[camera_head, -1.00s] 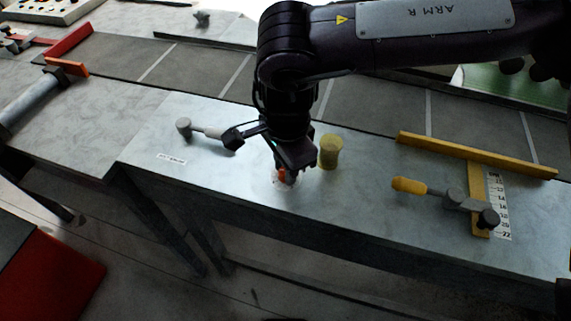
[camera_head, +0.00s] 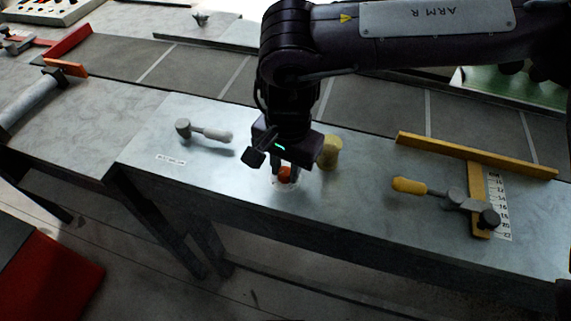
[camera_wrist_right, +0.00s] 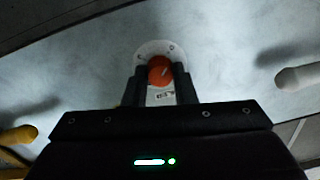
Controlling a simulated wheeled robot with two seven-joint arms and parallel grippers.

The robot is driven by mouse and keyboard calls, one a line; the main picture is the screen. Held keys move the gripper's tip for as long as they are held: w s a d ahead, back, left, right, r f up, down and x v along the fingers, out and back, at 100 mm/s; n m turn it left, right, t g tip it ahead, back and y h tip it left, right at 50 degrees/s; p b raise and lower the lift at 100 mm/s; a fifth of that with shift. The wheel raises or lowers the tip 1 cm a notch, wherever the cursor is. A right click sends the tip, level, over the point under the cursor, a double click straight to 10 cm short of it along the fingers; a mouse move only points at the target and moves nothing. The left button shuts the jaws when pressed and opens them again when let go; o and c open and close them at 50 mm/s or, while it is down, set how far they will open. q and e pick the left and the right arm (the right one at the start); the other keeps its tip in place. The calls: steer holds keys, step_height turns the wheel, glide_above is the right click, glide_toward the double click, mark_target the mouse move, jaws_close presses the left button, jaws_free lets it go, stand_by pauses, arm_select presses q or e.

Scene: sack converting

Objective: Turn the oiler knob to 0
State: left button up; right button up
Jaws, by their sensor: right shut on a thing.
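The oiler knob (camera_head: 285,174) is a small orange-red round knob on a pale round dial plate (camera_head: 288,186) near the front edge of the bench. In the right wrist view the knob (camera_wrist_right: 160,71) sits between my two dark fingers, with a light pointer line on its face and a small label below it. My right gripper (camera_head: 285,172) is over the dial from above and shut on the knob; in the wrist view the fingertips (camera_wrist_right: 160,75) touch its sides. The dial's numbers are too small to read. My left gripper is not in view.
A yellow cylinder (camera_head: 330,151) stands close to the right of my right gripper. A grey-handled lever (camera_head: 205,133) lies to the left. A yellow T-shaped fence with a clamp (camera_head: 470,190) and number scale is at the right. The front bench top is otherwise clear.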

mark_target(287, 172)
steer(key=shift+r, duration=0.1)
steer(key=o, duration=1)
step_height(287, 172, up, 8)
steer(key=shift+d+f+b, duration=0.1)
steer(key=shift+f+b, duration=0.05)
steer(key=shift+b, duration=0.3)
